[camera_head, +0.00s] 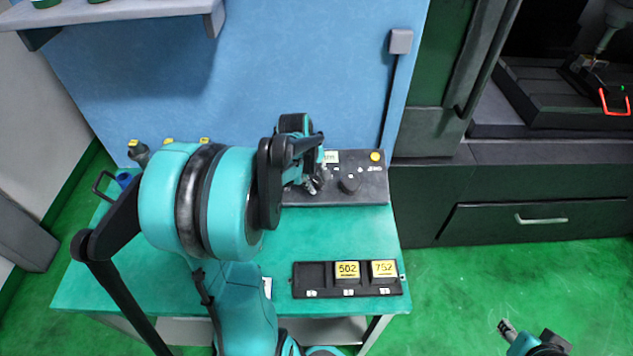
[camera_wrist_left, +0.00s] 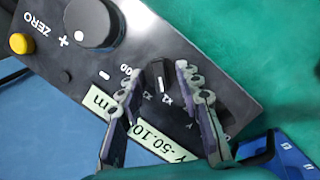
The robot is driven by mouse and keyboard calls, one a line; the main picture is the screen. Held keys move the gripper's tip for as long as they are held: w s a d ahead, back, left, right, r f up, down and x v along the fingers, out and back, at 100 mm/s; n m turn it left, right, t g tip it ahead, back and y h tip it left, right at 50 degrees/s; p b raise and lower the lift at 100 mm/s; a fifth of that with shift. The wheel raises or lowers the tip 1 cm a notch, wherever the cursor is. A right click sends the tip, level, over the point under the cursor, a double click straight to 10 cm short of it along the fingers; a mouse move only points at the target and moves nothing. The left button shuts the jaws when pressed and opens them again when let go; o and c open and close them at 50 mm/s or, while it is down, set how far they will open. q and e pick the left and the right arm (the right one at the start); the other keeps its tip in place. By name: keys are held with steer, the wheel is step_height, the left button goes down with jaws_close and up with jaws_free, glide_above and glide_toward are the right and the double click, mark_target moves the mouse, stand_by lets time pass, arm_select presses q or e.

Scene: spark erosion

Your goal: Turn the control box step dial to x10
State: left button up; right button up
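The dark control box (camera_head: 375,190) stands at the back of the teal table. In the left wrist view the control box (camera_wrist_left: 165,42) carries a small black step dial (camera_wrist_left: 157,76) with a pale pointer mark; white step labels around it are partly hidden. My left gripper (camera_head: 314,184) is over the box. In the left wrist view its fingers (camera_wrist_left: 160,88) are apart, one on each side of the step dial, with visible gaps; contact cannot be told. My right gripper (camera_head: 507,328) is low at the right, away from the box, too small to read.
A large round knob (camera_wrist_left: 90,22) and a yellow ZERO button (camera_wrist_left: 21,43) are on the same box. A black tray (camera_head: 312,276) with yellow tags 502 and 752 lies in front. A blue panel (camera_head: 300,70) rises behind. The teal tabletop between box and tray is clear.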

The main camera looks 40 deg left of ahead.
arm_select(q)
jaws_close()
steer(key=shift+m, duration=0.4)
steer(key=m+g+p, duration=0.1)
steer(key=m, duration=0.2)
steer(key=shift+w+m, duration=0.1)
steer(key=shift+m, duration=0.2)
steer(key=m+g+y, duration=0.1)
steer(key=m, duration=0.3)
steer(key=shift+w+d+m+p, duration=0.1)
steer(key=shift+m+p, duration=0.2)
steer(key=shift+m, duration=0.1)
